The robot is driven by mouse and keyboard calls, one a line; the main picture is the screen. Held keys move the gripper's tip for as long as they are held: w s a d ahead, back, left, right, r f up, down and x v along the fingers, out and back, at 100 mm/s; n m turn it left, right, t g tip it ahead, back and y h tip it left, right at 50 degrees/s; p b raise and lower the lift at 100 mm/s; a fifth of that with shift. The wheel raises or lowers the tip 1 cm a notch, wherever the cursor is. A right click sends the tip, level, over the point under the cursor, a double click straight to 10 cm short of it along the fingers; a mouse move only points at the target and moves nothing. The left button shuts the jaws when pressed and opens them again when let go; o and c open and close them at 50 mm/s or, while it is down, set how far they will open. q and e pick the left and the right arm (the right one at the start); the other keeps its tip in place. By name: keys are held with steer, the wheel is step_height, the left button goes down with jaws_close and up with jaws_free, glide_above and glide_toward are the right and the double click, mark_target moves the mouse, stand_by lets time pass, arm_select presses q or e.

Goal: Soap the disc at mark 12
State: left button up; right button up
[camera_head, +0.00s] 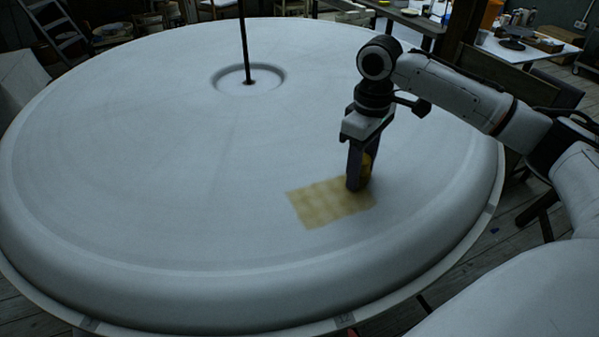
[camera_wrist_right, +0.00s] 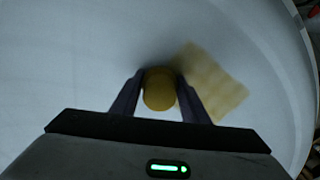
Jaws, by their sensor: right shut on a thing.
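A large round white plaster disc (camera_head: 150,150) fills most of the head view, with a raised rounded rim and a shallow ring around a thin dark rod at its centre. A yellowish soaped patch (camera_head: 322,206) lies on its near right part; it also shows in the right wrist view (camera_wrist_right: 218,85). My right gripper (camera_head: 358,183) is shut on a yellow tool (camera_head: 365,169), seen end-on as a rounded yellow shape in the wrist view (camera_wrist_right: 159,90). The tool is at the patch's right edge; its contact with the disc is hidden. My left gripper is not in view.
A faint mark, seemingly 12, is on the edge band (camera_head: 345,319) below the disc's near rim. Work tables with items (camera_head: 525,45) stand at the back right, and a stepladder (camera_head: 58,28) at the back left. The disc's top is otherwise clear around the rod (camera_head: 243,40).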

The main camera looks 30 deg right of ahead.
steer(key=shift+d, duration=0.4)
steer(key=shift+a+r, duration=0.1)
steer(key=shift+r, duration=3.95)
